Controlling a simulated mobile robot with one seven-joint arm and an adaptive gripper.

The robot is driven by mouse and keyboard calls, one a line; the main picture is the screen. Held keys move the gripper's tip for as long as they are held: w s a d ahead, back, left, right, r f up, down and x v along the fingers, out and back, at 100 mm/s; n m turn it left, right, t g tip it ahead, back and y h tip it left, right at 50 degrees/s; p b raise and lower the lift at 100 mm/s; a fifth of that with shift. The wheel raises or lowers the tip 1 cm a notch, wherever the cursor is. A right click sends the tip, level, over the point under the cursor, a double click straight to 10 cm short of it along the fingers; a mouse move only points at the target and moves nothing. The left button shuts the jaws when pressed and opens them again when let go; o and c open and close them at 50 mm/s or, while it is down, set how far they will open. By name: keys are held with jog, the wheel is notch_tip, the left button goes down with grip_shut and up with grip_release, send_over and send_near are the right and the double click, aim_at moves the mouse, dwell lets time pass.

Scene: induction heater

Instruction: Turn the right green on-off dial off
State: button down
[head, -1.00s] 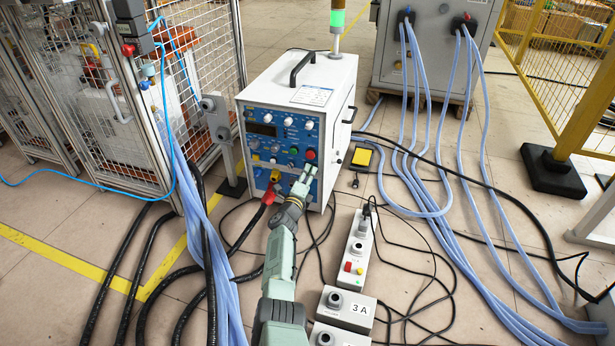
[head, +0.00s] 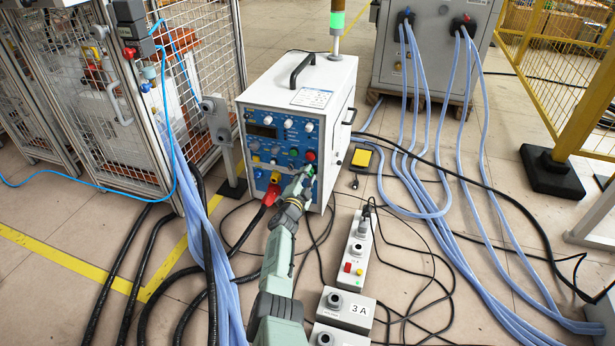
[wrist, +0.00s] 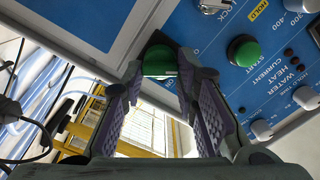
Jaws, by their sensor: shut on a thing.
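The right green dial (wrist: 160,60) sits at the edge of the blue front panel (wrist: 205,40) of the heater. In the wrist view it is between the fingertips of my gripper (wrist: 160,74), which are shut on its two sides. The fingers hide part of the dial, and its pointer setting cannot be read. A second green control (wrist: 243,52), by the word START, is apart from the fingers. In the head view my gripper (head: 309,176) reaches the lower right of the panel, below the red button (head: 310,156).
A red cable plug (head: 271,194) sticks out left of my gripper. A power strip (head: 356,250) and several cables lie on the floor to the right.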

jog(key=shift+n, duration=1)
jog(key=c, duration=1.2)
grip_release()
jog(key=shift+c, duration=0.2)
